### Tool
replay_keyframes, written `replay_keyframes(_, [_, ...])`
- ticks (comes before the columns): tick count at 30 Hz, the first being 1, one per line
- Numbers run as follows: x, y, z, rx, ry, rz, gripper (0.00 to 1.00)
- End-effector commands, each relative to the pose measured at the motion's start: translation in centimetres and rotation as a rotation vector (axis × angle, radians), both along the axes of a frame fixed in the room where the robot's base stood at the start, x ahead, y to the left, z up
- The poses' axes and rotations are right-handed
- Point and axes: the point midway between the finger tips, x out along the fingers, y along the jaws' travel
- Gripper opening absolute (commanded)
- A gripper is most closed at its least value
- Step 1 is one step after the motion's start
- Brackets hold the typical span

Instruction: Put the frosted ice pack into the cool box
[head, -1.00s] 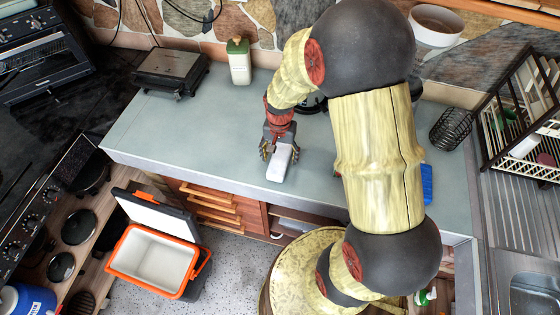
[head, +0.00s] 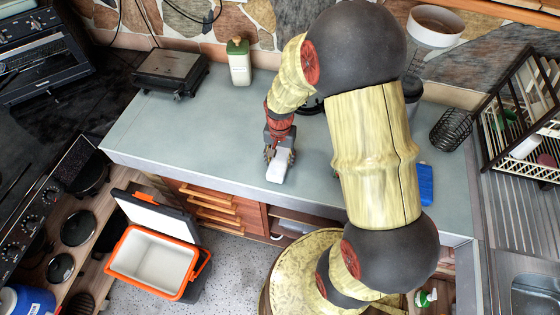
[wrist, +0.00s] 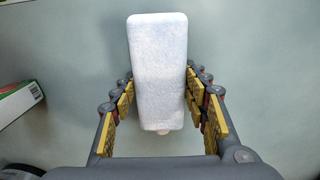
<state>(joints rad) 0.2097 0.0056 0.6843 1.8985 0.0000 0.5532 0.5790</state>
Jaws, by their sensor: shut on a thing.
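The frosted ice pack (head: 277,172) is a pale white block over the grey counter, near its front edge. My gripper (head: 279,157) is shut on it, and its white end sticks out toward the front. In the wrist view the pack (wrist: 158,70) lies between the yellow-padded fingers (wrist: 165,115), its far end reaching beyond them. I cannot tell whether it touches the counter. The cool box (head: 189,274) stands on the floor at lower left, with an orange rim, a white inside that looks empty, and its lid (head: 158,212) open toward the back.
A grill press (head: 172,72) and a green-lidded canister (head: 239,62) stand at the counter's back. A blue item (head: 426,185) lies right of my arm, beyond it a wire holder (head: 451,128) and dish rack (head: 520,120). The counter's left part is clear. Drawers (head: 215,205) lie below the counter.

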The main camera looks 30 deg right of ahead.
Motion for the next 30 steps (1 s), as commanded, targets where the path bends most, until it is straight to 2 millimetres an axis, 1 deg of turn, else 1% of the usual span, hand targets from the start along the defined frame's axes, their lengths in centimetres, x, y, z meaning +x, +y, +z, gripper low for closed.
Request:
replay_keyframes(2, [0.0, 0.0, 0.0, 0.000, 0.000, 0.000, 0.26])
replay_keyframes(14, [0.1, 0.0, 0.0, 0.000, -0.001, 0.000, 0.04])
replay_keyframes(19, [0.1, 0.0, 0.1, 0.000, -0.001, 0.000, 0.03])
replay_keyframes(23, [0.1, 0.0, 0.7, 0.000, -0.003, 0.000, 0.03])
replay_keyframes(26, [0.1, 0.0, 1.7, -0.001, -0.004, 0.000, 0.03])
replay_keyframes(29, [0.1, 0.0, 3.2, -0.001, -0.005, 0.000, 0.03])
replay_keyframes(30, [-0.2, 0.3, 3.9, -0.001, -0.004, 0.002, 0.03])
